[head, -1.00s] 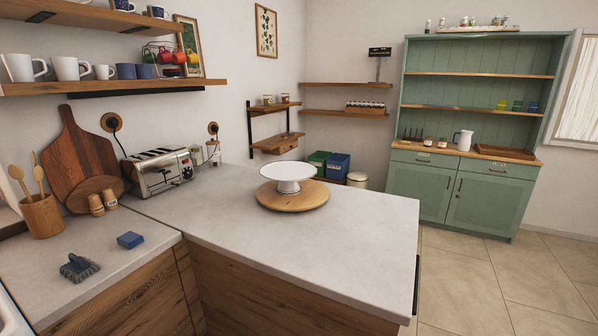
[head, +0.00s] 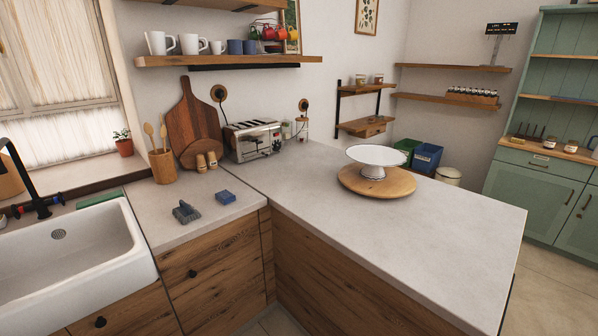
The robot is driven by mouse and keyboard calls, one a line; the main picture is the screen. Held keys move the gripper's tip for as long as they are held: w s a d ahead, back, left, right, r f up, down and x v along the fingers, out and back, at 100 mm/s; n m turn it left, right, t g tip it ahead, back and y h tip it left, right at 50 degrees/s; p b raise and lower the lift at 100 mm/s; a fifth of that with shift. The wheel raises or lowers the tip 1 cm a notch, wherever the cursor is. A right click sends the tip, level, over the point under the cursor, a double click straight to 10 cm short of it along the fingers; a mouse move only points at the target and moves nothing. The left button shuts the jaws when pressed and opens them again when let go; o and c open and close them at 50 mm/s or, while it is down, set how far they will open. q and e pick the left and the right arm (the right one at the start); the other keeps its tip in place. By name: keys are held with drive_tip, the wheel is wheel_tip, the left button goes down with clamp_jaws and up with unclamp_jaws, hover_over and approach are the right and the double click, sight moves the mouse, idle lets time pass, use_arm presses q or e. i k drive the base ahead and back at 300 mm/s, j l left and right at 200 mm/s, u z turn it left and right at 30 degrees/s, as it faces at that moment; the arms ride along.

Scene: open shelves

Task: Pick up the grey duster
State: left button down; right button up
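The grey duster (head: 186,212) lies on the light counter, in front of the wooden utensil pot and close to the counter's front edge by the sink. A small blue block (head: 225,197) lies just to its right, apart from it. Nothing covers the duster. Neither of my grippers shows in the head view.
A white sink (head: 70,250) with a dark tap is left of the duster. Behind stand a utensil pot (head: 162,166), a cutting board (head: 190,120), two shakers and a toaster (head: 253,139). A cake stand (head: 374,159) on a round board (head: 377,182) sits right. The counter's front right is clear.

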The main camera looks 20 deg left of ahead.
sight(185, 213)
drive_tip(key=u, duration=1.55)
